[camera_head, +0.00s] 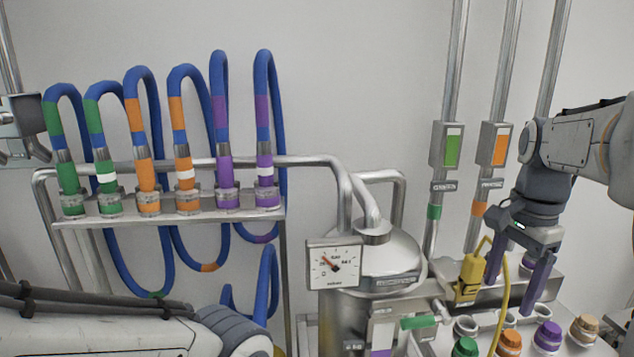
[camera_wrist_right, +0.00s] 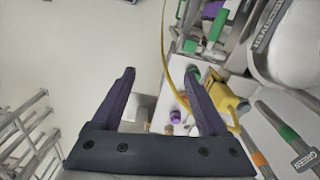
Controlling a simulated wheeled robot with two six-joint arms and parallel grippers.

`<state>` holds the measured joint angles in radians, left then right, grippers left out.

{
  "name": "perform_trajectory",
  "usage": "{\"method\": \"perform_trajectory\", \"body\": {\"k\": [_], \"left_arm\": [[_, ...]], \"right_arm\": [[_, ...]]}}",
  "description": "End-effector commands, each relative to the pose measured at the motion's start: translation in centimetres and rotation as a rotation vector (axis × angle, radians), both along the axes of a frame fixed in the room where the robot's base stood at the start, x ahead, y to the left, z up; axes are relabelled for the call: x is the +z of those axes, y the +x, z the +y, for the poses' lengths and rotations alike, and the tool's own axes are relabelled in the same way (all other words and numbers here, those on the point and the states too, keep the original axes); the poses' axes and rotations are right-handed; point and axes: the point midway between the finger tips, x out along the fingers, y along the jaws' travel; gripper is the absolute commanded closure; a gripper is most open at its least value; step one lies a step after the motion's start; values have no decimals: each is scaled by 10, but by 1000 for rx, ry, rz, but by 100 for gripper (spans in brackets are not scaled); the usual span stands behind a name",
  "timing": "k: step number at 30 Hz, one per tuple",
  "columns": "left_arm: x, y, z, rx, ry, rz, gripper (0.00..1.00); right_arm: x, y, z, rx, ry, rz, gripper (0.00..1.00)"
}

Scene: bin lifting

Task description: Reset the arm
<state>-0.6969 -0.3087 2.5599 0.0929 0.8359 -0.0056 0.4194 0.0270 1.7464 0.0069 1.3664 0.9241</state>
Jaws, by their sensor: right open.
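My right gripper (camera_head: 515,268) hangs at the right of the head view, its purple fingers pointing down above the back of the bench with the coloured caps. In the right wrist view its two fingers (camera_wrist_right: 168,98) are spread wide with nothing between them. My left arm (camera_head: 110,330) lies across the lower left of the head view, and its gripper is outside the picture.
A yellow device (camera_head: 471,275) with a yellow cable is close beside my right gripper. Coloured caps (camera_head: 547,336) stand below it. A steel vessel (camera_head: 385,262) with a gauge (camera_head: 335,264) is central. Blue hoses (camera_head: 218,135) hang on a rack (camera_head: 170,218) at left.

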Motion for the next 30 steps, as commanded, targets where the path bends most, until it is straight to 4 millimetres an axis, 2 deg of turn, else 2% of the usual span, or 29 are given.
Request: {"method": "perform_trajectory", "body": {"k": [8,14,17,21,22,25,27,30], "left_arm": [[-15,0,0,1,-1,-1,50],[-31,0,0,2,-1,-1,50],[-43,0,0,3,-1,-1,50],[-64,0,0,5,-1,0,50],[-67,0,0,5,-1,0,50],[-77,0,0,6,-1,0,50],[-82,0,0,6,-1,0,50],[-86,0,0,7,-1,0,50]], "right_arm": [[-33,2,60,287,8,-12,23],[-70,-9,122,614,17,-26,23],[-98,-27,163,850,25,-35,23],[-148,-73,224,1280,37,-54,23],[-158,-85,234,1369,40,-58,23],[-186,-120,258,1630,47,-73,23],[-201,-140,267,1771,50,-81,23],[-215,-160,273,1909,55,-88,23]]}}
